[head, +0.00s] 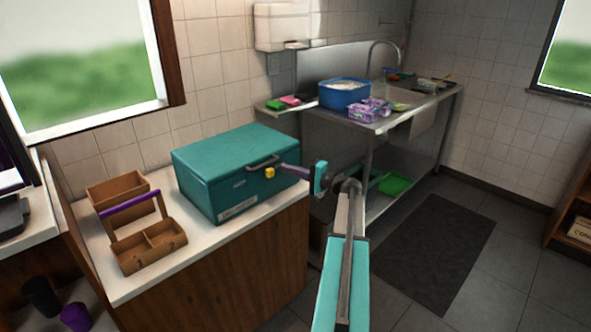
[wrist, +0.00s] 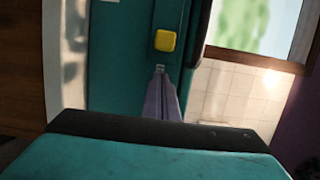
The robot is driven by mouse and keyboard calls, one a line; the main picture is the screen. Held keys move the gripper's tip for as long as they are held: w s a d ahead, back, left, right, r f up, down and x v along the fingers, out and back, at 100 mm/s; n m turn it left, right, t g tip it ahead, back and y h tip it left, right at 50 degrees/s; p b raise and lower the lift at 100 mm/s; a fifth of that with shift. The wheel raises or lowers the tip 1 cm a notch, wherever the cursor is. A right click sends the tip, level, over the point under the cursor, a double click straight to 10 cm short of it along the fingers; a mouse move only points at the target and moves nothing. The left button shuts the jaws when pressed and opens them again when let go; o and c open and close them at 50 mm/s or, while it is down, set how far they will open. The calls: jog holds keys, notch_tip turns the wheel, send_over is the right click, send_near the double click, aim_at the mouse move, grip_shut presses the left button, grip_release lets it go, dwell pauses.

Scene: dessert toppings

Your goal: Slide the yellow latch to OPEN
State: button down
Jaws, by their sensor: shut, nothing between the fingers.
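The yellow latch (head: 269,173) is a small block on the front of a closed teal box (head: 220,185), below the box's dark handle (head: 262,161). The box stands on the white counter. My gripper (head: 283,168) is shut and empty, with its tips close to the latch on its right side in the head view. In the wrist view the yellow latch (wrist: 165,40) is just beyond the fingertips (wrist: 160,72), with a small gap in the picture. I cannot tell whether they touch. No OPEN mark can be read.
A wooden caddy (head: 150,250) with a purple handle stands left of the box on the counter (head: 125,287). A steel sink bench (head: 385,122) with a blue tub (head: 344,94) is behind at the right. The floor near the dark mat (head: 430,250) is clear.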

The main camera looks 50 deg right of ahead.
aim_at(274, 173)
jog(key=shift+w+a+p, duration=0.1)
jog(key=shift+a+p, duration=0.2)
jog(key=shift+a, duration=1.2)
jog(key=shift+a, duration=0.1)
jog(key=a+b, duration=0.3)
jog(key=a, duration=0.1)
jog(key=shift+w+a+f, duration=0.1)
jog(key=shift+a+f, duration=0.05)
jog(key=shift+a, duration=0.25)
jog(key=shift+w+a, duration=0.1)
jog(key=shift+a, duration=0.7)
jog(key=shift+b, duration=0.3)
jog(key=shift+d+b, duration=0.35)
jog(key=shift+d, duration=1.9)
jog(key=s+d+b, duration=0.1)
jog(key=s, duration=0.9)
jog(key=shift+d+b, duration=0.25)
jog(key=shift+b, duration=0.05)
